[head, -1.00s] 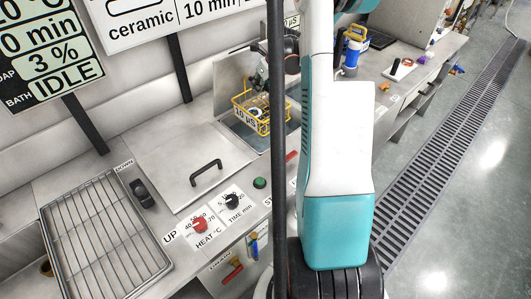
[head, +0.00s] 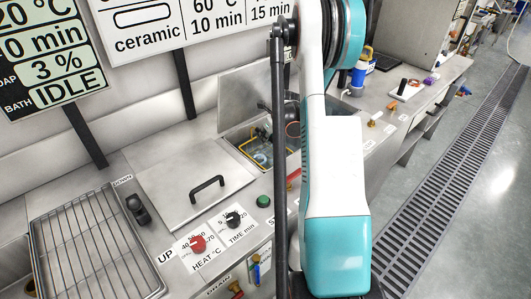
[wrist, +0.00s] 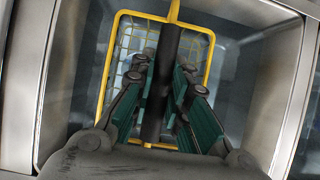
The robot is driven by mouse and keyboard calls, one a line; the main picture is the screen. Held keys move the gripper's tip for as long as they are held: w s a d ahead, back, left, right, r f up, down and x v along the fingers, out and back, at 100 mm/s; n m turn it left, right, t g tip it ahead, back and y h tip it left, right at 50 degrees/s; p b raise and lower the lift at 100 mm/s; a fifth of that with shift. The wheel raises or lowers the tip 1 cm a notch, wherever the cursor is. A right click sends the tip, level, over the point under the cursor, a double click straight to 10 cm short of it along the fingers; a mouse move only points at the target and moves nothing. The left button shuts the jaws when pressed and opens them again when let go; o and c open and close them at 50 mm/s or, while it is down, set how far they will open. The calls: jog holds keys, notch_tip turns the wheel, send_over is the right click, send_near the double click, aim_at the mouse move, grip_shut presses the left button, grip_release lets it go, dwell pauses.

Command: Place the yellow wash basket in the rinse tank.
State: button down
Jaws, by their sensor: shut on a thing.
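The yellow wash basket (head: 259,157) is down inside the rinse tank (head: 236,134), the open steel basin beside the raised panel. In the wrist view, the basket's yellow rim (wrist: 106,75) and wire mesh lie between the tank's walls (wrist: 268,92). My gripper (wrist: 160,78) is shut on the basket's dark handle grip, which runs between its fingers. In the head view my arm hides part of the basket and gripper. I cannot tell whether the basket touches the tank floor.
A closed steel lid (head: 172,165) with a black handle is left of the tank. A wire rack (head: 92,245) lies further left. Heat (head: 197,243) and time (head: 233,219) knobs line the front. A blue-and-yellow bottle (head: 360,75) stands on the bench at right.

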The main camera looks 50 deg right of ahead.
aim_at(273, 139)
notch_tip(273, 139, down, 7)
jog(key=shift+r+b, duration=0.15)
jog(key=shift+b, duration=0.9)
jog(key=c, duration=1.6)
grip_release()
jog(key=shift+o, duration=0.2)
jog(key=shift+r, duration=0.15)
jog(key=p+v, duration=0.4)
jog(key=v, duration=0.8)
